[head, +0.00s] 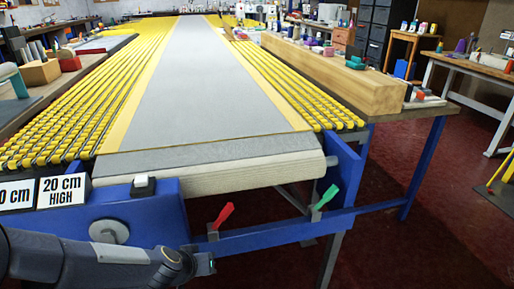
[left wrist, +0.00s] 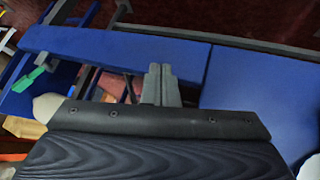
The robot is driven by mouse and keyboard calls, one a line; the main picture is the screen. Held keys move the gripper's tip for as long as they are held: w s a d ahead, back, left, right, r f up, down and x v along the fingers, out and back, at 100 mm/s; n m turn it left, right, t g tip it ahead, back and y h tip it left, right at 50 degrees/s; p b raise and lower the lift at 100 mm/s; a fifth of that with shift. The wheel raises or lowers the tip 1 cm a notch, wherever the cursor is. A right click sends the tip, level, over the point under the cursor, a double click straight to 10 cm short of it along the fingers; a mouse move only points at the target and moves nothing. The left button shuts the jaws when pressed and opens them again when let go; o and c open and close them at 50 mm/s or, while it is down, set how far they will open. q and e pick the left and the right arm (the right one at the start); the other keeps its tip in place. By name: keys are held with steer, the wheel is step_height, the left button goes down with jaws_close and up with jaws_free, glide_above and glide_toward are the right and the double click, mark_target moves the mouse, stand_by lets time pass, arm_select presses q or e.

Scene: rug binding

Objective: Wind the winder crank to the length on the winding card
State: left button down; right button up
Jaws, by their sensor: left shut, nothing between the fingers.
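My left gripper (head: 206,264) is low at the front of the blue frame, below the red lever (head: 222,215). In the left wrist view its fingers (left wrist: 160,84) are together, empty, in front of a blue beam. A round grey disc (head: 108,231), perhaps the crank's hub, is on the blue end panel above my left arm; no handle can be made out. A card reading "20 CM HIGH" (head: 62,191) stands at the left beside a partly cut-off card ending "0 cm" (head: 15,195). A pale roller (head: 215,174) carries the grey rug (head: 200,85). My right gripper is not in view.
A green lever (head: 326,197) stands at the frame's right; it also shows in the left wrist view (left wrist: 28,80). Yellow rollers (head: 60,115) flank the rug. A long wooden beam (head: 335,75) lies right. Red floor is open at right.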

arm_select(q)
steer(key=s+r+h, duration=0.3)
steer(key=s+r, duration=0.2)
steer(key=r, duration=0.2)
steer(key=s+a+r+n+g+y, duration=0.15)
steer(key=s+a, duration=0.25)
steer(key=s, duration=0.4)
steer(key=s+a+r+m, duration=0.1)
steer(key=s+a+r, duration=0.15)
steer(key=s, duration=0.45)
arm_select(e)
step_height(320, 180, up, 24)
steer(key=p, duration=2.3)
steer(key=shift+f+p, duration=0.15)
steer(key=shift+p, duration=0.2)
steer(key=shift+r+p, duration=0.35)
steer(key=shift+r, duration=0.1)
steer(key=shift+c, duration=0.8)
arm_select(q)
step_height(320, 180, up, 23)
steer(key=shift+s+a+r, duration=0.2)
steer(key=shift+s+a, duration=0.1)
steer(key=shift+s, duration=0.05)
